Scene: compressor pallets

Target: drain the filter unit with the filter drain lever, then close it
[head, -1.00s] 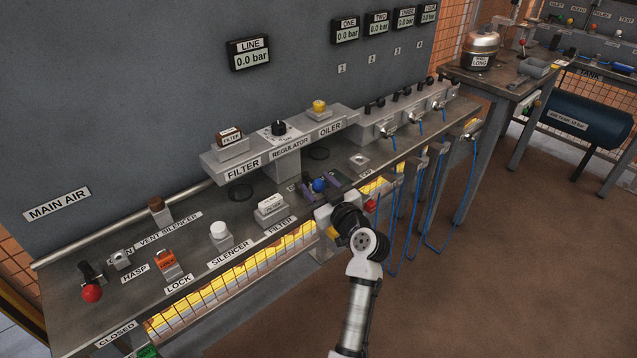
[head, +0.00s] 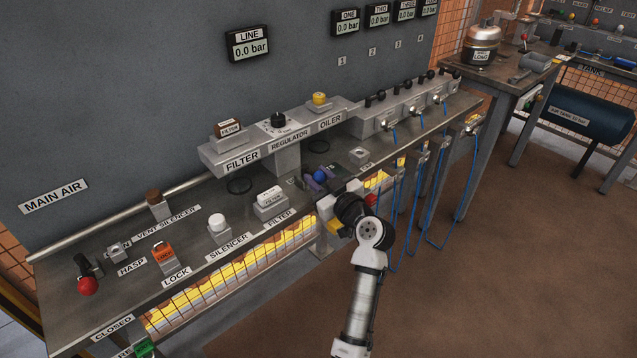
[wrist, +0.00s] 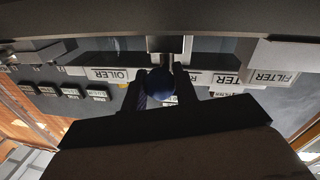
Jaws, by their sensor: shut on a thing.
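The filter unit is the grey block labelled FILTER (head: 242,161) at the left end of the raised rail in the head view, with a dark ring on the bench below it. A lever with a round blue knob (head: 319,176) stands on the bench in front of the regulator. I take it for the filter drain lever; its label is mostly hidden by my gripper. My gripper (head: 321,183) is shut on this knob. In the wrist view the blue knob (wrist: 160,86) sits between my two fingers (wrist: 160,92). Whether the drain is open or closed I cannot tell.
The regulator (head: 288,150) and oiler (head: 330,118) share the rail above. A white filter block (head: 268,198) and a white-topped silencer post (head: 218,228) stand left of my gripper. A red-knobbed valve (head: 87,284) is far left. Blue hoses (head: 431,180) hang right of my arm.

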